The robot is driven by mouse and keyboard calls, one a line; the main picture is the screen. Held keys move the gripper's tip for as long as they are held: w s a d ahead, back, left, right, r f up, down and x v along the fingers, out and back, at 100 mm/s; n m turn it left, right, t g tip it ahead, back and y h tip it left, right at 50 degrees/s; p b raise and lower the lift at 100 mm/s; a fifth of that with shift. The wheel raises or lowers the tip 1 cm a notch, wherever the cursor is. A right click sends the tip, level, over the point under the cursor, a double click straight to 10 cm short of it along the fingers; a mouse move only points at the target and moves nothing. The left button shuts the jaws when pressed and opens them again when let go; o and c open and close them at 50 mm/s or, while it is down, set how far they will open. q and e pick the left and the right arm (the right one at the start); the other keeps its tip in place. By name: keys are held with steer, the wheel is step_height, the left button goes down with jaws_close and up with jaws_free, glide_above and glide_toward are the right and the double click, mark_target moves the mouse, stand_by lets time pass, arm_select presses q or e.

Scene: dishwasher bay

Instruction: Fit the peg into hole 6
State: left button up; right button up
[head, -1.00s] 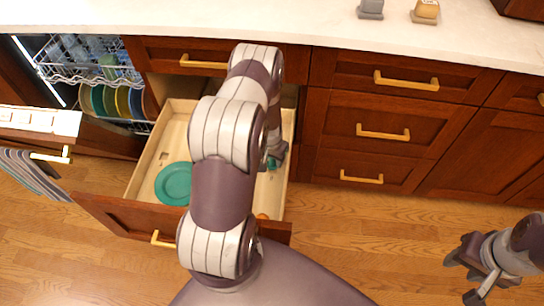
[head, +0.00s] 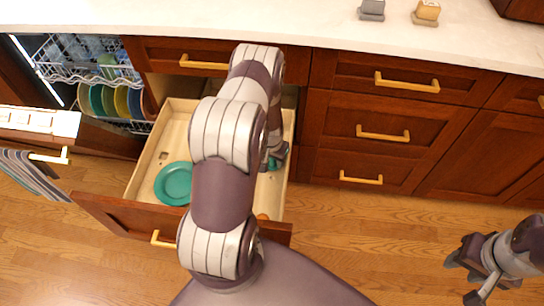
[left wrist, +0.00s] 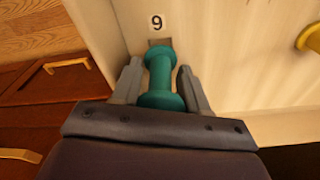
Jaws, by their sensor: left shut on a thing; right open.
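The teal peg (left wrist: 160,78) is spool-shaped, with wider ends and a narrow middle. My left gripper (left wrist: 158,80) is shut on it, one finger on each side. In the head view this gripper (head: 275,158) is inside the open drawer by its right wall, largely behind my own arm. Beyond the peg's far end is a dark square hole (left wrist: 158,42), partly covered by the peg, so I cannot tell whether the peg enters it. The label (left wrist: 157,22) above the hole reads "9" in this view. No label reading "6" shows. My right gripper (head: 472,272) is open and empty above the floor.
The open drawer (head: 144,160) holds a teal plate (head: 173,184). A yellow round piece (left wrist: 312,38) lies at the right in the left wrist view. The open dishwasher rack (head: 122,124) with dishes is at the left. Closed drawers (head: 384,131) stand to the right.

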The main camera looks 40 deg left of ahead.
arm_select(q)
steer(key=shift+w+p, duration=0.3)
steer(key=shift+p, duration=0.15)
steer(key=shift+w+r+p, duration=0.15)
steer(key=shift+r+p, duration=0.15)
steer(key=shift+d+r+p, duration=0.1)
steer(key=shift+r+p, duration=0.2)
steer(key=shift+r, duration=0.05)
steer(key=shift+r+p, duration=0.55)
steer(key=shift+r, duration=0.15)
steer(key=shift+s+a, duration=0.2)
arm_select(e)
steer(key=shift+w+a+r, duration=0.1)
steer(key=shift+w+r, duration=0.1)
steer(key=shift+r, duration=0.4)
steer(key=shift+w+a+r, duration=0.1)
steer(key=shift+w+r, duration=0.1)
steer(key=shift+r, duration=0.4)
